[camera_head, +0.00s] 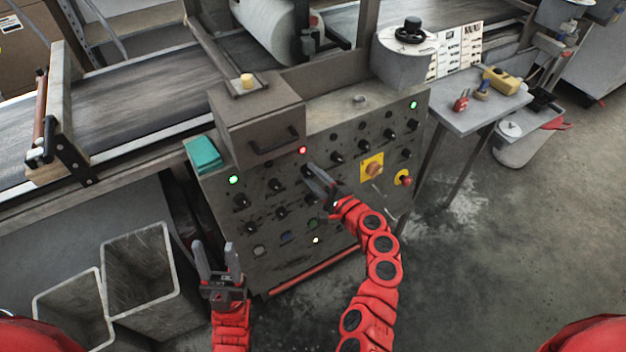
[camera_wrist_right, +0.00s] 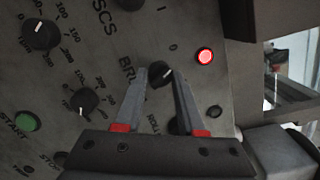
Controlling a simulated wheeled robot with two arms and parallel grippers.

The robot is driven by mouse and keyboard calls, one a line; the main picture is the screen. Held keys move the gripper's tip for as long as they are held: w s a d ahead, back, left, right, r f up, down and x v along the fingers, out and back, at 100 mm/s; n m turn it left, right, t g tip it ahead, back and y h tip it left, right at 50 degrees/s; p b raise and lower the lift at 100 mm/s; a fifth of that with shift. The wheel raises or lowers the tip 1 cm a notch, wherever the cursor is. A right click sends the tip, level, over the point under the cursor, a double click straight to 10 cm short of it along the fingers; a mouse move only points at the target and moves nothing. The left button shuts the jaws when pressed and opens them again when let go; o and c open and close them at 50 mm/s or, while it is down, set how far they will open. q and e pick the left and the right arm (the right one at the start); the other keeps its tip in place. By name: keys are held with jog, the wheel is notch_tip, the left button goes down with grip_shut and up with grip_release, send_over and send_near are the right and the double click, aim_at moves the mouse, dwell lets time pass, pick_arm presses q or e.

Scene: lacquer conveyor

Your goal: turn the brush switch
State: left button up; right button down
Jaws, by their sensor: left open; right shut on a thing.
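The grey control panel (camera_head: 335,215) stands in front of me with rows of black knobs. In the right wrist view the brush switch (camera_wrist_right: 160,73) is a small black knob with a pale pointer line, beside "I" and "0" marks and partly covered lettering starting "BRU". My right gripper (camera_head: 314,179) reaches the panel face; in its wrist view the fingertips (camera_wrist_right: 160,75) are closed on either side of this knob. In the head view the fingers hide the knob. My left gripper (camera_head: 217,256) is open and empty, upright in front of the panel's lower left.
A lit red lamp (camera_wrist_right: 205,55) is beside the switch; it also shows in the head view (camera_head: 302,150). A yellow-plated switch (camera_head: 372,168) and a red emergency knob (camera_head: 403,178) are to the right. Grey bins (camera_head: 150,270) stand at lower left. A side table (camera_head: 465,108) holds tools.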

jog(key=shift+n, duration=0.5)
jog(key=c, duration=0.5)
grip_release()
jog(key=shift+r+b+v, duration=0.1)
jog(key=shift+b+v, duration=0.6)
jog(key=shift+v, duration=3.65)
jog(key=shift+r+b+v, duration=0.15)
jog(key=shift+b+v, duration=0.5)
jog(key=shift+v, duration=3.7)
